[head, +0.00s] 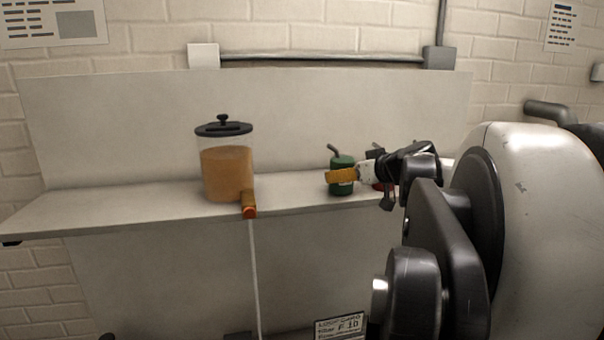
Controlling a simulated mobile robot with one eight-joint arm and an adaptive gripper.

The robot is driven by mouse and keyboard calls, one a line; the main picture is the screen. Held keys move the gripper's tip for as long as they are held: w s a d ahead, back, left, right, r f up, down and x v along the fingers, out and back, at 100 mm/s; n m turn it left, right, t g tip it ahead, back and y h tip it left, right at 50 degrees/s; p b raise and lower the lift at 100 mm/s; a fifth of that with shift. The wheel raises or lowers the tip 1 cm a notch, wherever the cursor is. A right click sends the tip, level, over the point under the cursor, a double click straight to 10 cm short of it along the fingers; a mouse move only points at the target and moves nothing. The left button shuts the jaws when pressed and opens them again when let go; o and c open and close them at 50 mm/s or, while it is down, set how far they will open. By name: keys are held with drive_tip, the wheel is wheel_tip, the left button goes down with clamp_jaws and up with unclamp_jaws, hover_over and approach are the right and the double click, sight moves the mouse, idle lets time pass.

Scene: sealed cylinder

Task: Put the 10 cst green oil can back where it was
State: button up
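The green oil can (342,188) stands upright on the shelf, to the right of centre in the head view. Its dark spout points up and to the left. My gripper (342,176) reaches in from the right at the can's mid height. One orange fingertip lies across the near side of the can. The other finger is hidden, so I cannot tell whether the gripper is closed on the can. The can's base looks to be at shelf level; contact is hard to make out.
A red object (377,186), mostly hidden behind my gripper, stands just right of the green can. A clear tank of amber liquid (227,172) with a black lid and orange tap (249,205) stands to the left. The shelf (120,207) is clear between tank and can.

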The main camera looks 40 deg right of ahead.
drive_tip(key=shift+f, duration=0.2)
drive_tip(key=o, duration=1.4)
drive_tip(key=shift+c, duration=0.2)
drive_tip(key=shift+r, duration=0.15)
